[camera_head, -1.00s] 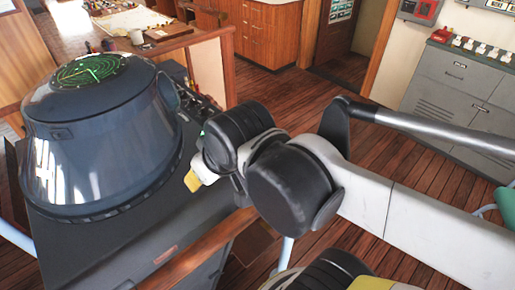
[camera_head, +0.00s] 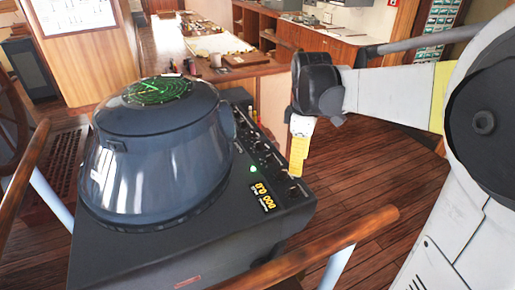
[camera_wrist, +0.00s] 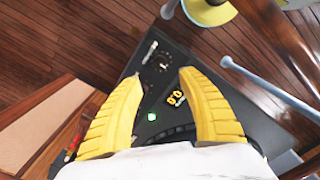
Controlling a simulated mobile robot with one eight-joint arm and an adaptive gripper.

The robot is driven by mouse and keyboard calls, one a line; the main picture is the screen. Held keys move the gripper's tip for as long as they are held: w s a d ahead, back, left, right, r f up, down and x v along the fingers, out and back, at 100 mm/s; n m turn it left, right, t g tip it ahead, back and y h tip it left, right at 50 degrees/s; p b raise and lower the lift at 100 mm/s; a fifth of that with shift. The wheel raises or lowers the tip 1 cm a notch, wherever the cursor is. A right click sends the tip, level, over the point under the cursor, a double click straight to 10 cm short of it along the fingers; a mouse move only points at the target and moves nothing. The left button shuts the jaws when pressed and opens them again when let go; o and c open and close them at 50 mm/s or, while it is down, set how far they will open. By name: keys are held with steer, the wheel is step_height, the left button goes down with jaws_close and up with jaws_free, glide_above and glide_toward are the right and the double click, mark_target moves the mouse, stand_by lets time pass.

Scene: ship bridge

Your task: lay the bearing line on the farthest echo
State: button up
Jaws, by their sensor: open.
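The radar console has a grey-blue dome hood (camera_head: 150,165) with a round dark screen (camera_head: 158,90) on top. Green rings and marks show on the screen; I cannot tell the bearing line from the echoes. Its control panel (camera_head: 262,155) carries several dark knobs, a green light (camera_head: 253,169) and an orange digital readout (camera_head: 263,196). The readout appears to show zeros. My gripper (camera_head: 297,180) points down near the panel's right end, with yellow fingers. In the wrist view its fingers (camera_wrist: 161,76) are apart and empty, with a dark knob (camera_wrist: 162,66) beyond the tips, apart from them.
A wooden handrail (camera_head: 310,247) runs along the console's near right side, and another rail (camera_head: 25,185) stands at left. A chart table (camera_head: 225,68) with small items lies behind. Plank floor (camera_head: 385,165) to the right is open.

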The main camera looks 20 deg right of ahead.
mark_target(295, 187)
step_height(295, 187, down, 10)
steer(key=b, duration=0.3)
steer(key=shift+f+b, duration=0.25)
steer(key=shift+b, duration=0.15)
jaws_close()
